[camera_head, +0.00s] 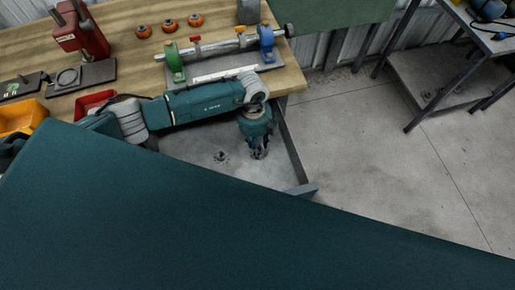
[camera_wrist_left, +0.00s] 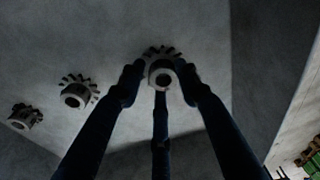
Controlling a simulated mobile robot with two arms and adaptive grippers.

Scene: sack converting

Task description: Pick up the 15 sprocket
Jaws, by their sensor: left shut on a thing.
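My left gripper (camera_head: 258,153) reaches down past the front edge of the bench, over a grey lower surface (camera_head: 190,170). In the left wrist view its fingers (camera_wrist_left: 160,82) are shut on a toothed sprocket (camera_wrist_left: 160,71), with teeth showing beyond the fingertips. I cannot tell whether it is clear of the surface. Two other sprockets lie to its left in that view: a middle one (camera_wrist_left: 76,92) and a far left one (camera_wrist_left: 24,117). One loose sprocket (camera_head: 221,156) shows left of the gripper in the head view. I cannot read tooth numbers. My right gripper is not in view.
The wooden bench (camera_head: 290,83) carries a shaft fixture (camera_head: 222,50) with green and blue supports, several orange-ringed parts (camera_head: 169,25) and a red press (camera_head: 82,32). Yellow (camera_head: 22,117) and red (camera_head: 94,102) bins stand at the left.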

